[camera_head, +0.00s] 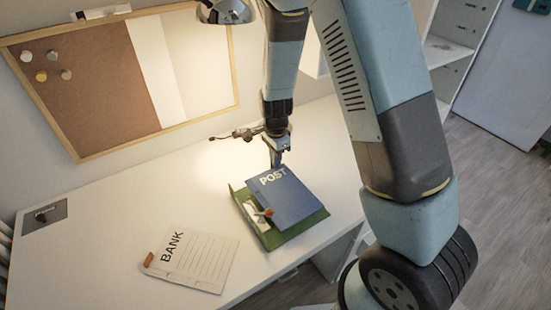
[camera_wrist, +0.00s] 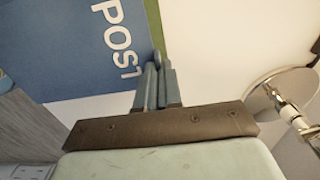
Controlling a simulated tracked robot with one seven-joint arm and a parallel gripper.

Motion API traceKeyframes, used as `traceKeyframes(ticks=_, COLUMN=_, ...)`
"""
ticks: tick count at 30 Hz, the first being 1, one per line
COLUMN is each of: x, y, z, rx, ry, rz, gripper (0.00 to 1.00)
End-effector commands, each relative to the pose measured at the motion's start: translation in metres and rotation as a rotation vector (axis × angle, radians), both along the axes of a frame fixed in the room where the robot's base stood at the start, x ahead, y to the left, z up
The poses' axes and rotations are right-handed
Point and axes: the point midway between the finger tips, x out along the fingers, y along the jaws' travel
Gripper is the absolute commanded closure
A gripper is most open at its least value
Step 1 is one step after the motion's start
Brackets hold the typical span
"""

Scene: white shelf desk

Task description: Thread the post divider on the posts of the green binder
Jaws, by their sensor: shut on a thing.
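The blue post divider (camera_head: 287,199) with white POST lettering lies over the green binder (camera_head: 311,222) on the desk, covering most of it. The binder's green edges show on the left and along the lower right, and a strip of green (camera_wrist: 180,8) shows in the wrist view. My gripper (camera_head: 276,160) is at the divider's far edge, shut on it; the divider also fills the upper left of the wrist view (camera_wrist: 62,50), its edge between my fingers (camera_wrist: 157,72). The posts are not clearly visible, so I cannot tell whether they pass through the divider's holes.
A BANK divider (camera_head: 195,262) with an orange tab lies on the desk to the left of the binder. A metal lamp part (camera_head: 245,133) stands behind, close to my gripper. A cork board (camera_head: 90,90) hangs on the wall.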

Motion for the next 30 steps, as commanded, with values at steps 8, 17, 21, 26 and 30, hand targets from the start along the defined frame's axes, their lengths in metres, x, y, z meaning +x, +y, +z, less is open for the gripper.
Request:
traceKeyframes(ticks=8, x=0.0000, y=0.0000, z=0.0000, rx=0.000, ry=0.000, rz=0.000, gripper=1.00)
traceKeyframes(ticks=17, x=-0.0001, y=0.0000, z=-0.0021, rx=0.000, ry=0.001, rz=0.000, gripper=1.00)
traceKeyframes(ticks=21, x=-0.0002, y=-0.0001, z=-0.0040, rx=0.000, ry=0.001, rz=0.000, gripper=1.00)
traceKeyframes(ticks=26, x=-0.0001, y=-0.0001, z=-0.0056, rx=0.000, ry=0.001, rz=0.000, gripper=1.00)
traceKeyframes(ticks=30, x=-0.0001, y=-0.0001, z=-0.0061, rx=0.000, ry=0.000, rz=0.000, gripper=1.00)
